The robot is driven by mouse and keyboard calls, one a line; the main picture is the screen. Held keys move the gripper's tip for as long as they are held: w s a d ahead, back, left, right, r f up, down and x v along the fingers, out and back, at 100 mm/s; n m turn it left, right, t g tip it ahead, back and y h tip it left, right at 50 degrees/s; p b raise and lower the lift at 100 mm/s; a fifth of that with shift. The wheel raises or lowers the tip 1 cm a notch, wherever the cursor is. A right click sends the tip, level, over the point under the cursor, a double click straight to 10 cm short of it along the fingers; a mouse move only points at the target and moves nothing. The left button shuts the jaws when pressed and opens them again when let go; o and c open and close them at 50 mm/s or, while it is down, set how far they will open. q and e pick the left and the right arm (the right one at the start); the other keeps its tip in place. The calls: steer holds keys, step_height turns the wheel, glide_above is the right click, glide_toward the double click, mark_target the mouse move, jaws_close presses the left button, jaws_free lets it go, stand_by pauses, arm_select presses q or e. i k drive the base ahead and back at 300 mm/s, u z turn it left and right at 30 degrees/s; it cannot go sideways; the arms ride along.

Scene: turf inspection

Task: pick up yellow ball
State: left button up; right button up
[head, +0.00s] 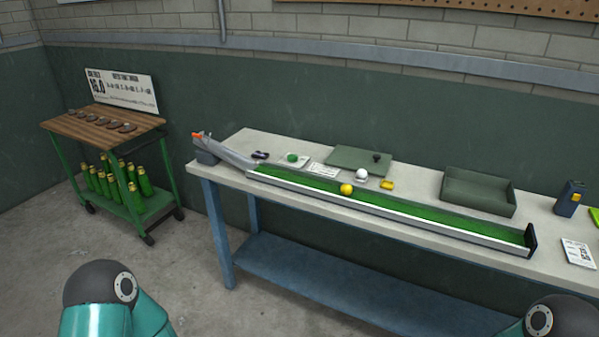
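The yellow ball (346,189) rests on the green turf strip (420,216) of a long, low-walled track, left of the track's middle. The track lies along the front of a pale bench top (230,181) and has a grey ramp at its left end. Only teal and dark parts of my two arms show, at the lower left and lower right edges. Both grippers are out of the picture, and nothing of mine is near the ball.
Behind the track are a white ball (361,175), a small yellow item (387,184), a green board (340,158) and an open green tray (478,194). A dark device (570,198) stands at right. A wooden-topped cart (102,128) with green bottles stands left. Floor before the bench is clear.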

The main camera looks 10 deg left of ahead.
mark_target(346, 189)
steer(key=u, duration=0.3)
steer(key=i, duration=1.3)
steer(key=u, duration=0.15)
